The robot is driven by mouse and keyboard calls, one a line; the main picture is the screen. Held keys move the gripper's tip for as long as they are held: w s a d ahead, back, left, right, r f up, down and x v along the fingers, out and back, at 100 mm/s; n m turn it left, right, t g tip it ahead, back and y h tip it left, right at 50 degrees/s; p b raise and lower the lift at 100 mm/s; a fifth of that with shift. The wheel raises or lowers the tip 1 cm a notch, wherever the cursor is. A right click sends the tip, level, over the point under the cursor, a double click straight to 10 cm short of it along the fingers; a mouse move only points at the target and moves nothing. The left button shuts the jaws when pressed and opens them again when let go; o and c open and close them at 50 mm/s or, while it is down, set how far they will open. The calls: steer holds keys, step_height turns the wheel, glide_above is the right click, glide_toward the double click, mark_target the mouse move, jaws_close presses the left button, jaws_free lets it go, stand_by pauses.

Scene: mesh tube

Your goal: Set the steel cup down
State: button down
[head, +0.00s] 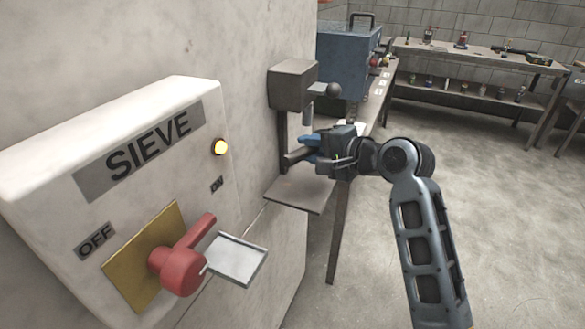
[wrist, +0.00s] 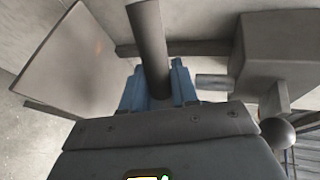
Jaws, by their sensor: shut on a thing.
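The steel cup seems to be the plain dark grey cylinder (wrist: 150,45) in the wrist view; no open mouth shows. My gripper (wrist: 158,88) is shut on it with its blue fingers, and the cylinder sticks out forward past the fingertips. In the head view my gripper (head: 310,146) is in front of the grey stand, above its flat plate (head: 300,193). A grey bar, probably the same cylinder (head: 296,157), points from the fingers toward the stand, lying about level. The plate also shows in the wrist view (wrist: 68,60), apart from the cylinder.
The stand's grey box (head: 292,86) and ball-ended lever (head: 331,90) overhang close by; the box also shows in the wrist view (wrist: 285,50). A sieve switch panel (head: 150,180) with a red handle (head: 180,262) is at left. A workbench (head: 480,58) stands behind. Floor at right is clear.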

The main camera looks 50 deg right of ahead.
steer(key=w+f, duration=0.1)
steer(key=w, duration=0.2)
steer(key=w+a+f, duration=0.1)
steer(key=shift+w+f, duration=0.25)
steer(key=shift+f, duration=0.1)
steer(key=shift+a+f, duration=0.1)
steer(key=shift+f, duration=1.9)
steer(key=shift+f, duration=0.15)
steer(key=c, duration=0.9)
jaws_free()
steer(key=shift+o, duration=0.2)
